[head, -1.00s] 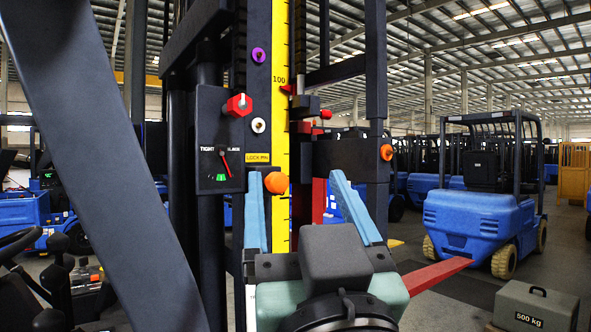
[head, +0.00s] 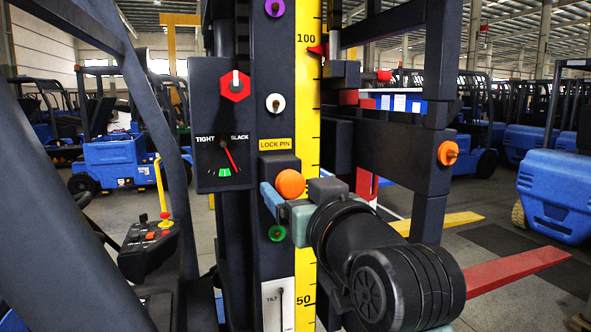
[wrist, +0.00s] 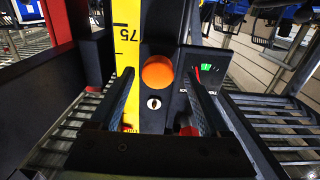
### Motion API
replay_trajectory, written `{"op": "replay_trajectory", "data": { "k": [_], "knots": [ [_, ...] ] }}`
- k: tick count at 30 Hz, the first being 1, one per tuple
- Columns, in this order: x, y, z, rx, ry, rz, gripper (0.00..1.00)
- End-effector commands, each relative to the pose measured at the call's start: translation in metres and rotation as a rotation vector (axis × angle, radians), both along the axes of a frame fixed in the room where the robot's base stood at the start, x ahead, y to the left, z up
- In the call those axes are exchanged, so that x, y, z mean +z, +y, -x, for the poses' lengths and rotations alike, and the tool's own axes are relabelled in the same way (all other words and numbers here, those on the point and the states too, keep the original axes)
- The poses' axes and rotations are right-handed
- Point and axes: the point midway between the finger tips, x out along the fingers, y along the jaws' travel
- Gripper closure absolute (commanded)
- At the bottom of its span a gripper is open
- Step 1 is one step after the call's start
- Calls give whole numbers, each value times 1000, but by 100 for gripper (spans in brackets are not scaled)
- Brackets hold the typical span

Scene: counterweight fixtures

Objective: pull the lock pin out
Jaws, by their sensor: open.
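The lock pin shows as a round orange knob (head: 290,183) under a yellow "LOCK PIN" label (head: 276,144) on the dark mast. In the wrist view the orange knob (wrist: 158,72) lies ahead, between my two spread fingers. My gripper (wrist: 160,84) is open and holds nothing. In the head view my gripper (head: 292,196) is at the knob, with one light blue finger on its left; the other finger is mostly hidden. I cannot tell whether a finger touches the knob.
A gauge (head: 223,155) marked TIGHT and SLACK has its red needle right of the green band. A red knob (head: 235,86), a white knob (head: 275,103), a purple knob (head: 275,7) and a green knob (head: 277,232) are nearby. Another orange knob (head: 447,153) is on the right post. Red fork (head: 515,270) extends right.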

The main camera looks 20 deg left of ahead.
Motion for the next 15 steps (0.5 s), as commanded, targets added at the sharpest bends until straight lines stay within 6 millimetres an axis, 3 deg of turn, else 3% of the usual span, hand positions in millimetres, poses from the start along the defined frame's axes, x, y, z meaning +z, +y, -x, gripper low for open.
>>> {"op": "replay_trajectory", "data": {
  "k": [6, 15],
  "knots": [
    [1, 14, -20, 1, 1, -1, 20],
    [0, 16, -24, 0, -1, 0, 20]
  ]
}}
